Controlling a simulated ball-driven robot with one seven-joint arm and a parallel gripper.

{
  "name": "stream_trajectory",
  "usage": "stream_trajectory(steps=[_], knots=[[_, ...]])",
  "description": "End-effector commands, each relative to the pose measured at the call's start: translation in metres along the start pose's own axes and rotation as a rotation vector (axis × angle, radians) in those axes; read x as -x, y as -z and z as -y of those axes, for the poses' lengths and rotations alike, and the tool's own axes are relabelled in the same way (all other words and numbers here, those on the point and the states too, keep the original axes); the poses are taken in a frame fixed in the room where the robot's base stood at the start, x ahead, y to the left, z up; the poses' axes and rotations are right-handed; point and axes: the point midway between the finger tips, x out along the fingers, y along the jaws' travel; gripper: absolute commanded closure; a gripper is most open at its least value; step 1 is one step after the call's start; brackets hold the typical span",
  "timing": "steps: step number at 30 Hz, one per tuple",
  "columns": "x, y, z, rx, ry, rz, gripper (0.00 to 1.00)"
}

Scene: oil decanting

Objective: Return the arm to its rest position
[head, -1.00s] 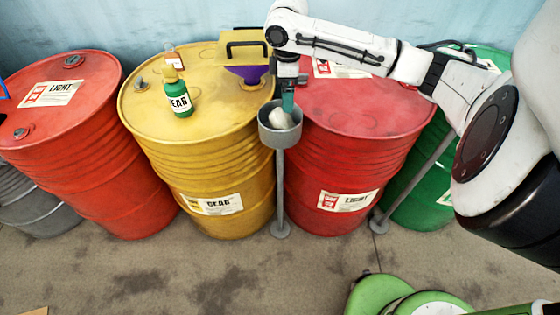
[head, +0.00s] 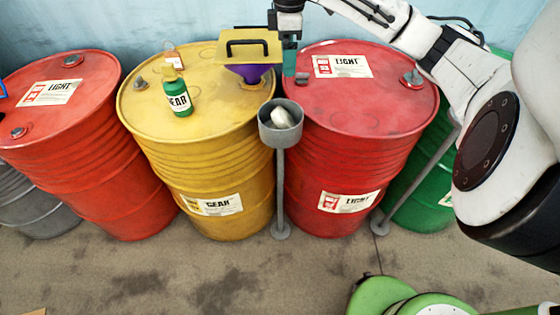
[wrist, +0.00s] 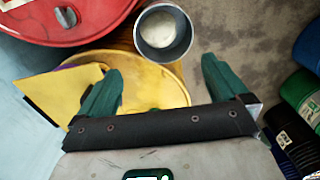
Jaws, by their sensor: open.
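My arm reaches in from the right in the head view. My gripper (head: 290,60) hangs above the left edge of the right red drum, higher than the grey cup stand. In the wrist view my gripper (wrist: 162,88) shows two green fingers spread wide with nothing between them. The grey cup (head: 280,128) on its post holds a whitish object (head: 283,117). The cup also shows in the wrist view (wrist: 164,54), beyond the fingers and apart from them.
A yellow drum (head: 160,120) carries a green GEAR bottle (head: 177,97) and a purple funnel with a yellow handled plate (head: 248,50). A red LIGHT drum (head: 390,110) stands right of the cup, another red drum (head: 60,130) at far left. Concrete floor (head: 180,270) is open in front.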

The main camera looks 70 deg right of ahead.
Motion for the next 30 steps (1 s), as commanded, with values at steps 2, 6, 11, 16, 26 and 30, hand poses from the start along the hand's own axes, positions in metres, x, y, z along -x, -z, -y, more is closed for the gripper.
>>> stream_trajectory(steps=[2,6,11,16,26,30], knots=[[0.000,0.000,0.000,0.000,0.000,0.000,0.00],[0.000,0.000,0.000,0.000,0.000,0.000,0.00],[-0.001,0.003,0.001,0.003,-0.001,-0.005,0.00],[-0.004,0.052,0.015,0.044,-0.014,-0.097,0.00],[-0.021,0.212,0.107,0.062,0.021,-0.468,0.00],[-0.042,0.246,0.154,0.001,0.078,-0.563,0.00]])
